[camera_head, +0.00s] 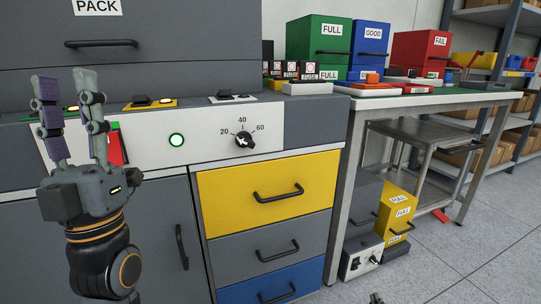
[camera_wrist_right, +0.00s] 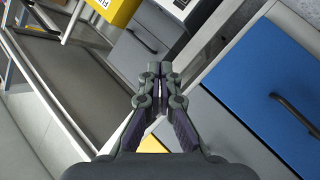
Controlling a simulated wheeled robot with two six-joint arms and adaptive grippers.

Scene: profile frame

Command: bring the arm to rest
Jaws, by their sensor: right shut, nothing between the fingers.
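My left gripper (camera_head: 65,78) points upward at the left of the head view, in front of the grey cabinet's control panel (camera_head: 207,135). Its two fingers stand apart with nothing between them. My right gripper (camera_wrist_right: 159,70) shows in the right wrist view with its fingertips together and nothing held. It hangs low, in front of grey and blue drawers (camera_wrist_right: 270,85). In the head view only a small dark tip, probably of this gripper, shows at the bottom edge.
The cabinet has a yellow drawer (camera_head: 265,190), a dial (camera_head: 244,140) and a lit green button (camera_head: 176,140). A metal table (camera_head: 425,101) at right carries coloured bins. Open floor (camera_head: 470,260) lies at lower right.

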